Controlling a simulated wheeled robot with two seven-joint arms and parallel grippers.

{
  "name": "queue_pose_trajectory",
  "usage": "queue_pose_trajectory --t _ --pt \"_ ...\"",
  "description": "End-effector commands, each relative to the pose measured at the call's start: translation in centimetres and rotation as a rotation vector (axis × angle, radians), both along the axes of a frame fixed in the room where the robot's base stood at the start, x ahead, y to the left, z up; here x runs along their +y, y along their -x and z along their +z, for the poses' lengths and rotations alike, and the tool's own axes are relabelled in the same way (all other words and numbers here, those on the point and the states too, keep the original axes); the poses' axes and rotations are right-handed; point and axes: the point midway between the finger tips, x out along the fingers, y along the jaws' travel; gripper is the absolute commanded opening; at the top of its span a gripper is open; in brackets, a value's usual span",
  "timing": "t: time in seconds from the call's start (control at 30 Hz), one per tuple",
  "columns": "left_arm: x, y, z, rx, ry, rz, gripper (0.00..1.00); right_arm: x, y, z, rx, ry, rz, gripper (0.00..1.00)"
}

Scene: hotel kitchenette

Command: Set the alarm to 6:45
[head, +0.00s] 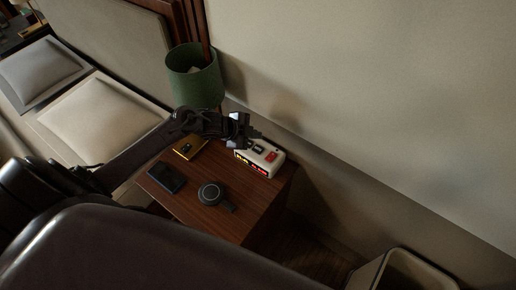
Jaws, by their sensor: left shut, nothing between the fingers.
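The alarm clock (268,156) is a small white box on the bedside table (222,168), near its right back edge. Its front shows lit red and yellow digits, too small to read. Its top carries dark buttons and a red button (271,155). My left gripper (254,134) is shut and empty at the clock's left back part, over or against its top. I cannot tell whether it touches a button. The gripper hides part of the clock's top. My right gripper is not in view.
A green lamp (194,76) stands behind my left arm. A dark phone (167,177), a round black device (210,195) and a gold-coloured item (189,149) lie on the table. The wall is close behind. A bin (405,270) stands at lower right, a bed with pillows (104,112) at left.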

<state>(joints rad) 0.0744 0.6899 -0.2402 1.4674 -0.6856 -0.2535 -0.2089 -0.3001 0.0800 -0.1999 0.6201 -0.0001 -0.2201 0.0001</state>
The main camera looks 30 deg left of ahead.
Motion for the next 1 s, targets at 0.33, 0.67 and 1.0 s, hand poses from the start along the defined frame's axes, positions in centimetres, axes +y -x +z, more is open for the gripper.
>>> queue_pose_trajectory --t 0.33,0.67,1.0 --pt "0.0 0.0 0.0 0.000 0.000 0.000 0.00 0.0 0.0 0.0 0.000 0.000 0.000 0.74" --pt "0.0 0.0 0.0 0.000 0.000 0.000 0.00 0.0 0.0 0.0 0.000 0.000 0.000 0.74" --pt "0.0 -0.2 3.3 -0.005 -0.006 -0.005 0.00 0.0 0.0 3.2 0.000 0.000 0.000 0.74"
